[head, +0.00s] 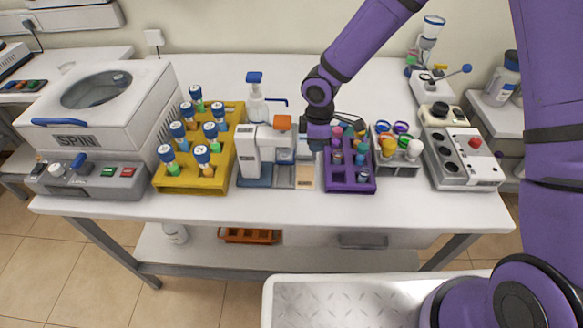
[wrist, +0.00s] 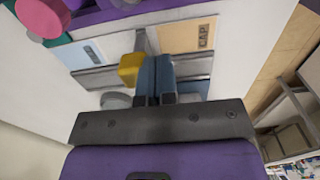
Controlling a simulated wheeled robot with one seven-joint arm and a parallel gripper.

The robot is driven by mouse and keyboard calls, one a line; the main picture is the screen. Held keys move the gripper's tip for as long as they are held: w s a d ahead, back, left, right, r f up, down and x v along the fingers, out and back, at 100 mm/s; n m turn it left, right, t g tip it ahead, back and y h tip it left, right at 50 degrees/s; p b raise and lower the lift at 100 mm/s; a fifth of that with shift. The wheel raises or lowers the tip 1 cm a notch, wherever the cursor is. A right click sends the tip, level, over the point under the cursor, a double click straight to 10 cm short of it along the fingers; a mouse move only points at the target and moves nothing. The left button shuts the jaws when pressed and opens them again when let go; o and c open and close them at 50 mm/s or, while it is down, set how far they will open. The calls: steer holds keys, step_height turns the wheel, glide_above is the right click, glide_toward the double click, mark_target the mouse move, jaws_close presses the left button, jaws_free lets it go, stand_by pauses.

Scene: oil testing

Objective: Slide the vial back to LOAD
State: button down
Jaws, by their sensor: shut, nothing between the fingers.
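A white bench device with an orange top (head: 282,123) stands mid-table, with a blue plate (head: 256,182) and a tan pad (head: 304,178) at its base. My gripper (head: 313,150) is low at the device's right side. In the wrist view my gripper (wrist: 156,60) has its blue-grey fingers together and empty, over a grey slide rail (wrist: 108,77). A yellow block (wrist: 131,68) is right beside the fingers, on their left; I cannot tell if they touch. The tan pad marked CAP (wrist: 198,37) and a pale blue labelled pad (wrist: 88,53) flank the rail. I cannot make out the vial for certain.
A purple rack (head: 350,186) with several vials stands close to the right of the gripper. A yellow rack (head: 227,172) with several tubes stands left of the device. A grey holder (head: 397,169) and a grey-white machine (head: 468,160) are further right. The table's front strip is clear.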

steer(key=shift+w, duration=0.15)
steer(key=shift+w, duration=1.4)
steer(key=shift+s, duration=0.45)
steer(key=shift+r, duration=3.75)
steer(key=shift+d+r, duration=0.1)
